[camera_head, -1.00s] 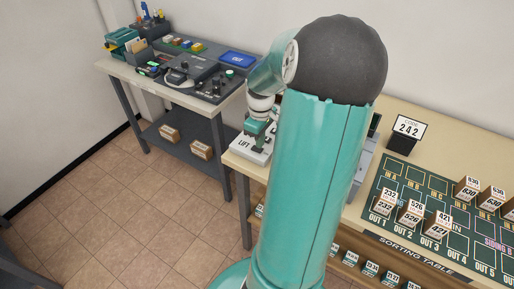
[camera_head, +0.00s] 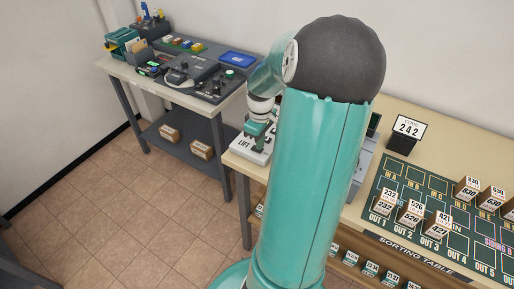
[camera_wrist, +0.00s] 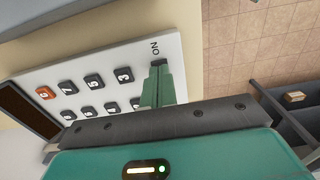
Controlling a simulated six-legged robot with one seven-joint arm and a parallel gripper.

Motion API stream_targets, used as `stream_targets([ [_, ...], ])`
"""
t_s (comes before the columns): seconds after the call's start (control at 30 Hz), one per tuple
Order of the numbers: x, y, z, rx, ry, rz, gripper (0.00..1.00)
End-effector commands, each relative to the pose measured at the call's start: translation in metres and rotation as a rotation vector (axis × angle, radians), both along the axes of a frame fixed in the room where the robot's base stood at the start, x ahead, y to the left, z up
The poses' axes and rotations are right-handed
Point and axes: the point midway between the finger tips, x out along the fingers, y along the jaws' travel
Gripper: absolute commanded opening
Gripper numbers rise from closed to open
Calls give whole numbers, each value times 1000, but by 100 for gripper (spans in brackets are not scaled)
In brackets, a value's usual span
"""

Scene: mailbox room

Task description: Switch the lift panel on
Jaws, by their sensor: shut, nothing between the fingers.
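The lift panel (camera_head: 243,147) is a white slab marked LIFT at the left end of the sorting table, partly hidden by my arm. In the wrist view the panel (camera_wrist: 115,58) shows a dark screen, an orange button, several black numbered buttons and the label ON at its edge. My gripper (camera_wrist: 158,66) is shut and empty, its green fingertips right by the ON label. They cover whatever switch lies there, and I cannot tell if they touch it. In the head view my gripper (camera_head: 256,130) is over the panel.
The sorting table (camera_head: 425,262) carries numbered boxes (camera_head: 410,212) and a code sign (camera_head: 408,130) to the right. A second table (camera_head: 150,78) with devices and a blue OUT tray (camera_head: 238,59) stands at the back left. The tiled floor (camera_head: 150,215) between is clear.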

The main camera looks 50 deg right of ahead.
Motion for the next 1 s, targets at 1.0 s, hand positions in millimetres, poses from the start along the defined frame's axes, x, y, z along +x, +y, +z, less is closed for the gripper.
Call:
stream_targets([
  [1.0, 0, 0, 4, -2, 1, -1, 0],
])
